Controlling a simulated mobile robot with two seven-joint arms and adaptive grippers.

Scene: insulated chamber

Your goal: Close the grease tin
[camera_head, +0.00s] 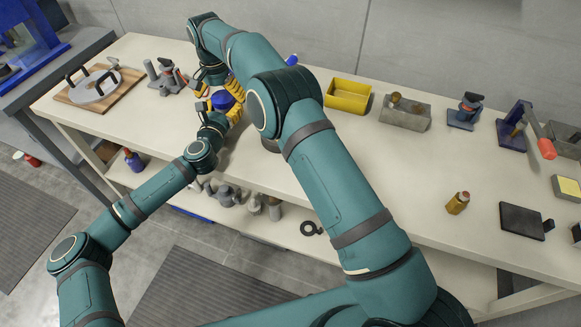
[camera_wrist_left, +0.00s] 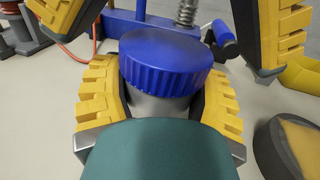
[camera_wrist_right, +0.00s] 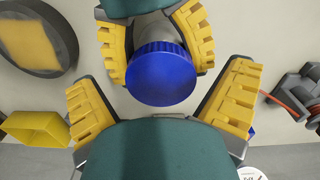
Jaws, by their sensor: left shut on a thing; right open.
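The grease tin has a grey body (camera_wrist_left: 158,105) and a ribbed blue lid (camera_wrist_left: 165,62). The lid sits on top of the body; I cannot tell whether it is fully seated. The lid also shows in the head view (camera_head: 223,100) and in the right wrist view (camera_wrist_right: 160,76). My left gripper (camera_wrist_left: 160,108) is shut on the tin's body, below the lid. My right gripper (camera_wrist_right: 163,95) is open, its fingers spread on either side of the lid and apart from it. In the head view my two grippers meet around the tin and partly hide it.
A round dark dish with a yellow inside (camera_wrist_right: 62,35) stands close to the tin. A yellow bin (camera_head: 347,95) and a grey block (camera_head: 405,112) stand further right. A wooden board (camera_head: 100,97) lies at the far left. My right arm hides part of the bench's middle.

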